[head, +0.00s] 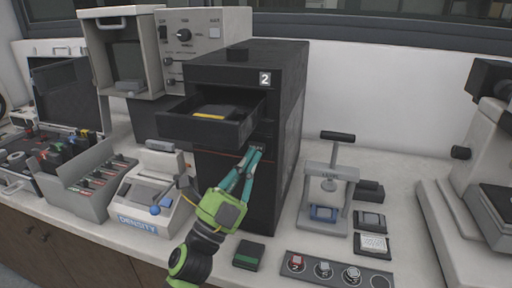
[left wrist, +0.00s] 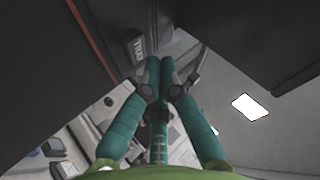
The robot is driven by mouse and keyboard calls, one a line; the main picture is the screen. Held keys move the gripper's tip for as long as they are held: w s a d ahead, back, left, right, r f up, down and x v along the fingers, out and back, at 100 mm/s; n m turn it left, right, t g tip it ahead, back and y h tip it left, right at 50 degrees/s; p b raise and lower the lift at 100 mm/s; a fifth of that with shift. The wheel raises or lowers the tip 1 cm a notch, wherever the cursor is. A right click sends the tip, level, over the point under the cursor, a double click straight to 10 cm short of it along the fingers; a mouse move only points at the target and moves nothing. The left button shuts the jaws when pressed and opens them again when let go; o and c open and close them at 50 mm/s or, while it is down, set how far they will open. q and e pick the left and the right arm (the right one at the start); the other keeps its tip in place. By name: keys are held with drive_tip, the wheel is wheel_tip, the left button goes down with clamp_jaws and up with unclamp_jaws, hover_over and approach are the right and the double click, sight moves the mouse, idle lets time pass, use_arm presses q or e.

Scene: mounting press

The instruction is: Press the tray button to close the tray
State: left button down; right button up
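The black cabinet marked 2 (head: 275,110) stands in the middle of the bench. Its tray (head: 188,119) is pulled out at the front and holds a dark item with a yellow strip (head: 209,115). My left gripper (head: 257,154) is just below the tray, its teal fingers pointing at the cabinet's front face. In the left wrist view the gripper's (left wrist: 160,62) fingertips are together with nothing between them. A small grey button with lettering (left wrist: 137,48) is right beside the tips; whether they touch it I cannot tell. My right gripper is not in view.
Left of the cabinet are a densitometer (head: 150,200) and a grey rack (head: 85,180). To the right are a small press (head: 328,180), a label strip with several round pieces (head: 335,270) and a large beige machine (head: 460,190). A dark green box (head: 249,255) lies in front.

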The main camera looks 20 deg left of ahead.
use_arm(q)
drive_tip(key=shift+w, duration=0.1)
idle(0.4)
drive_tip(key=shift+w, duration=0.35)
drive_tip(key=shift+w, duration=0.3)
idle(0.5)
drive_tip(key=shift+s, duration=0.75)
drive_tip(key=s, duration=0.5)
drive_tip(key=shift+a+p, duration=0.1)
drive_tip(key=shift+p, duration=0.25)
